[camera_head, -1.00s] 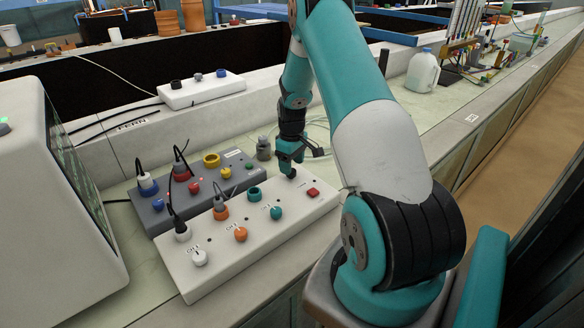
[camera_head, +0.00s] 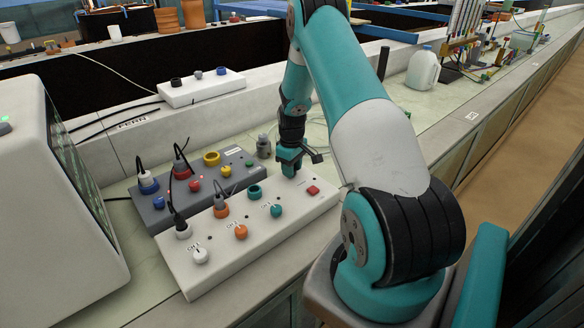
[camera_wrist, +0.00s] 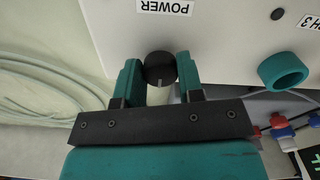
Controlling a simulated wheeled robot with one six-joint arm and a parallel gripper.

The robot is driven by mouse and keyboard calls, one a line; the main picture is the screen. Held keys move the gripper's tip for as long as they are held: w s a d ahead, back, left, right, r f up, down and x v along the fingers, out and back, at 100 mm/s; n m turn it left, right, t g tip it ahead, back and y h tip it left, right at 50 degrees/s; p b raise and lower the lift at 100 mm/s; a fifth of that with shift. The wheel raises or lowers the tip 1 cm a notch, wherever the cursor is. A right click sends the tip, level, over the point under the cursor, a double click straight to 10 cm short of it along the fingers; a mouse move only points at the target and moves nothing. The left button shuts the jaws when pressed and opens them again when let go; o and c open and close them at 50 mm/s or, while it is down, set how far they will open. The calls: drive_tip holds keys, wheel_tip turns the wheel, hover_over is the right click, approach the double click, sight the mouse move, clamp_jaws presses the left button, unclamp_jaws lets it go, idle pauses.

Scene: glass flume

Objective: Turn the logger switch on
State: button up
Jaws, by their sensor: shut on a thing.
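The logger is a white box (camera_head: 185,270) on the bench, with a row of knobs and sockets and a red button. Its switch is a round black knob (camera_wrist: 160,68) with a pale pointer line, below the POWER label (camera_wrist: 169,7) in the wrist view. The line points toward my gripper's palm. My gripper (camera_head: 289,170) is down at the box's far right end, its teal fingers on either side of the black knob and shut on it. In the head view the fingers mostly hide the knob.
A grey box (camera_head: 155,217) with plugged cables stands just behind the white box. The red button (camera_head: 313,190) is close to my gripper's right. A monitor (camera_head: 55,200) stands at left. A small grey bottle-like object (camera_head: 264,147) stands behind my gripper.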

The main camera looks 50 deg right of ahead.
drive_tip(key=shift+m, duration=0.3)
drive_tip(key=m+b, duration=0.1)
drive_tip(key=m, duration=0.2)
drive_tip(key=shift+m, duration=0.3)
drive_tip(key=m, duration=0.4)
drive_tip(key=shift+a+m+b, duration=0.1)
drive_tip(key=shift+m+b, duration=0.2)
drive_tip(key=shift+b, duration=0.05)
drive_tip(key=m, duration=0.4)
drive_tip(key=shift+m, duration=0.3)
drive_tip(key=shift+w+m+b, duration=0.1)
drive_tip(key=shift+m+b, duration=0.35)
drive_tip(key=shift+m, duration=1.75)
drive_tip(key=o, duration=0.9)
drive_tip(key=shift+r, duration=0.15)
wheel_tip(320, 180, up, 17)
drive_tip(key=shift+r+b, duration=0.1)
drive_tip(key=shift+b, duration=0.65)
